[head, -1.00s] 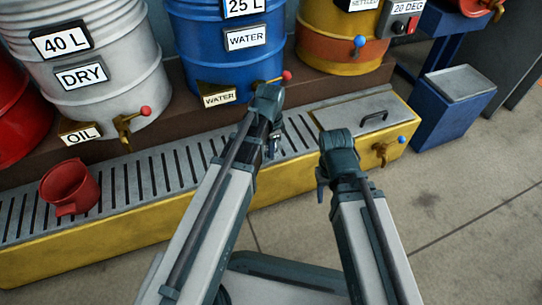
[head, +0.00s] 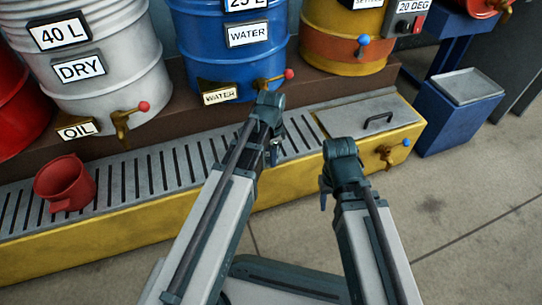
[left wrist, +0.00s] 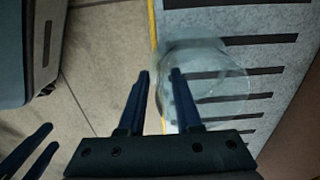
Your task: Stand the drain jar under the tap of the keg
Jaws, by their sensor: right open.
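A clear glass jar (left wrist: 215,85) stands on the slotted grate in the left wrist view. In the head view I cannot make it out; my left arm blocks that area. My left gripper (left wrist: 161,75) has its fingers apart at the jar's near side, with one fingertip outside the jar's outline and one overlapping it. I cannot tell whether they touch it. My right gripper (left wrist: 28,148) is open and empty over the floor. The white oil drum has a brass tap (head: 124,122) with a red knob, and the blue water drum has another (head: 270,80). The yellow-and-orange drum has a blue-knobbed tap (head: 363,48).
A red jug (head: 66,186) stands on the left of the slotted grate (head: 145,180). The yellow trough (head: 110,228) has a lid with a handle (head: 377,122) and a blue-knobbed drain tap (head: 388,156). A blue bin (head: 445,125) stands at right. The floor in front is clear.

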